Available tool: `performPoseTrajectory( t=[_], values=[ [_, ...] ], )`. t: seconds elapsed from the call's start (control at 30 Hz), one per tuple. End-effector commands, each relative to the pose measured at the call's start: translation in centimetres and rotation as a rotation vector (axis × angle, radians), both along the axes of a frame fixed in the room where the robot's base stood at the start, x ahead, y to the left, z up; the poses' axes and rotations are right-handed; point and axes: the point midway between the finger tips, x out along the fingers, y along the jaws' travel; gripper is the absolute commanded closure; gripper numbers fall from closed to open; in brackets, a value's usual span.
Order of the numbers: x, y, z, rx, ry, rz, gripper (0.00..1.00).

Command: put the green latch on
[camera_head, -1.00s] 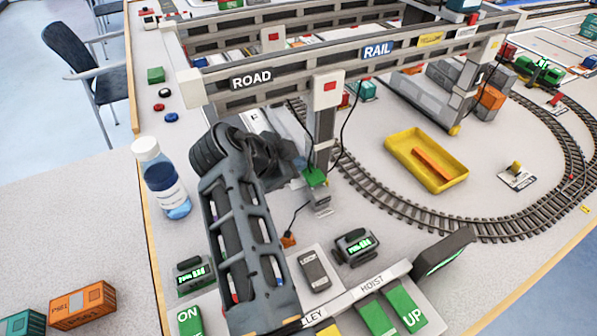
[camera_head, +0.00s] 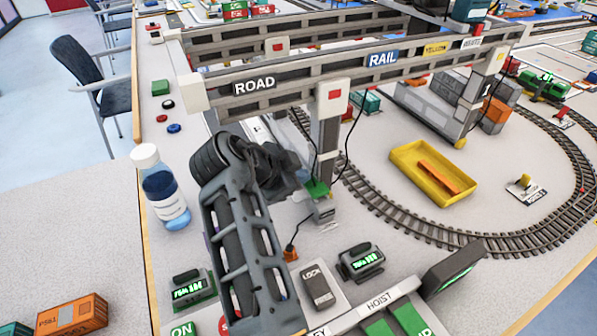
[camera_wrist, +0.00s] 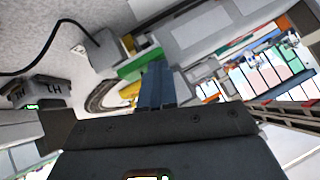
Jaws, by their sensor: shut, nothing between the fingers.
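The green latch (camera_head: 317,189) is a small flat green piece low on the near leg of the gantry crane (camera_head: 328,135). In the wrist view a green piece (camera_wrist: 138,64), which looks like the latch, lies right by my fingertips. My gripper (camera_head: 301,178) is at the left of the latch, close to it. In the wrist view my fingers (camera_wrist: 157,82) are together with nothing between them. I cannot tell whether they touch the latch. My arm and fingers hide part of the leg's left side, and the latch's seating is too small to make out.
A control panel with a LOCK box (camera_head: 318,287) and small green-lit displays (camera_head: 361,262) stands in front. A bottle (camera_head: 161,187) stands left of my arm. A yellow tray (camera_head: 433,173) lies inside the curved track (camera_head: 430,228). A black cable hangs beside the leg.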

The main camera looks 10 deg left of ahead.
Motion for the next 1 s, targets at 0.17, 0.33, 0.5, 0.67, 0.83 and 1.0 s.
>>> performPoseTrajectory(
  t=[0.17,0.33,0.5,0.67,0.83,1.0],
  values=[
    [-0.6,-0.4,0.5,-0.001,0.0,-0.001,1.0],
    [-0.9,-0.3,0.7,-0.001,-0.001,0.0,1.0],
    [-2.2,0.8,2.1,0.0,-0.003,0.001,1.0],
    [-3.8,2.0,3.9,0.001,-0.003,0.001,1.0],
    [-4.9,2.8,5.2,0.0,-0.002,0.0,1.0],
    [-5.3,3.1,5.6,-0.001,0.0,-0.001,1.0]
  ],
)
